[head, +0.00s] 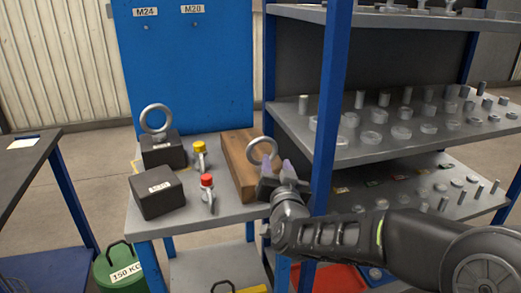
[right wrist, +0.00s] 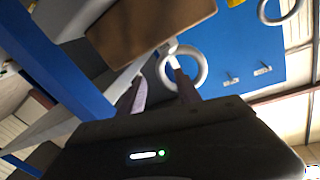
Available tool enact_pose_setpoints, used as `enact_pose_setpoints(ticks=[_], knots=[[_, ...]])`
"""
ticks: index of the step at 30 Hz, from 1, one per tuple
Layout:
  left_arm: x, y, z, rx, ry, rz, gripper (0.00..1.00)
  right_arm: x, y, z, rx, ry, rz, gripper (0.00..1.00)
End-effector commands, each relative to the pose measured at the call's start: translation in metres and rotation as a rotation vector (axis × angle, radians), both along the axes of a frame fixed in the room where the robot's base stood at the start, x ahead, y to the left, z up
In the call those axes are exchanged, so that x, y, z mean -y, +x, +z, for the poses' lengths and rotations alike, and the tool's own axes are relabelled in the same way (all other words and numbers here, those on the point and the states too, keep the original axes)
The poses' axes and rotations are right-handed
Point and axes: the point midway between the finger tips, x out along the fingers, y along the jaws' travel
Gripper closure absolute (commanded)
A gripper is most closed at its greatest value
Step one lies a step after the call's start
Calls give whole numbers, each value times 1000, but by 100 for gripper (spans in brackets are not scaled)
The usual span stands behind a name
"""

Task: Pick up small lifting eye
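The small lifting eye (head: 262,149) is a metal ring standing upright at the wooden block (head: 238,172) on the bench. Its ring also shows in the right wrist view (right wrist: 163,82), with its shank towards the wood. My right gripper (head: 277,167) is close to the ring, on its right side. In the wrist view its fingers (right wrist: 159,77) are apart, and one overlaps the ring's lower part. I cannot tell whether it touches. A larger lifting eye (head: 157,117) stands on a black block (head: 163,150) at the left. My left gripper is not in view.
A second black block (head: 157,192), a yellow-topped item (head: 200,154) and a red-topped item (head: 207,187) stand on the bench. A blue post (head: 331,100) rises close to my right gripper. Shelves of metal parts (head: 410,122) fill the right. A blue panel (head: 190,75) stands behind.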

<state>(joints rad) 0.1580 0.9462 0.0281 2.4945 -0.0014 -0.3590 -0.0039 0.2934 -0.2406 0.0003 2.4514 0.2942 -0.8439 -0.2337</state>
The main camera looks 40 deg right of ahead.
Motion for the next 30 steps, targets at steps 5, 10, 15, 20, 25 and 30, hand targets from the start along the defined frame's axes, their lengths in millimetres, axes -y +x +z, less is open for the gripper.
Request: enact_pose_setpoints(ticks=[5,10,15,20,25,30], knots=[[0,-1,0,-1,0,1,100,0,0,1,1,-1,-2,60],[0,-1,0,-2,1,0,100,0,0,0,1,0,0,60],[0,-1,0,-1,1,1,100,3,6,0,-1,0,0,60],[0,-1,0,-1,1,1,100,12,20,0,-1,0,0,60],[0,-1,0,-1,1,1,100,14,23,0,1,1,0,60],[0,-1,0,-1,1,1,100,14,23,0,0,0,0,60]])
